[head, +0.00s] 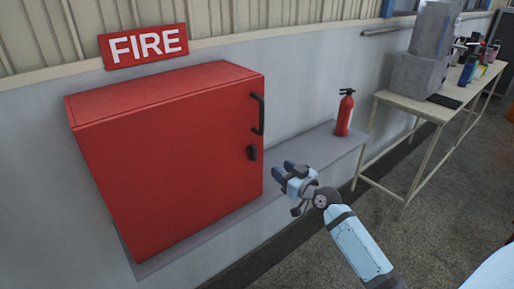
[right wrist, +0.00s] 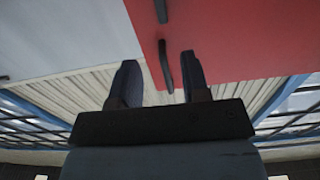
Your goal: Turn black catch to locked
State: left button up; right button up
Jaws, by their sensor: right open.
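The right wrist view looks upside down: the handle (right wrist: 165,66) shows between the open fingers (right wrist: 162,78), and what seems to be the catch (right wrist: 161,10) is at the top edge. My left gripper is out of view.
A grey ledge (head: 305,150) runs along the wall beneath the cabinet, with a red fire extinguisher (head: 345,112) on it. A bench (head: 430,108) with grey blocks and small items stands at the right. The floor in front is clear.

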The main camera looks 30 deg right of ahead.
aim_at(256, 151)
jog(key=w, duration=0.4)
jog(key=w+a+p, duration=0.1)
jog(key=w, duration=0.8)
jog(key=shift+a+p, duration=0.15)
jog(key=shift+p, duration=0.2)
grip_shut()
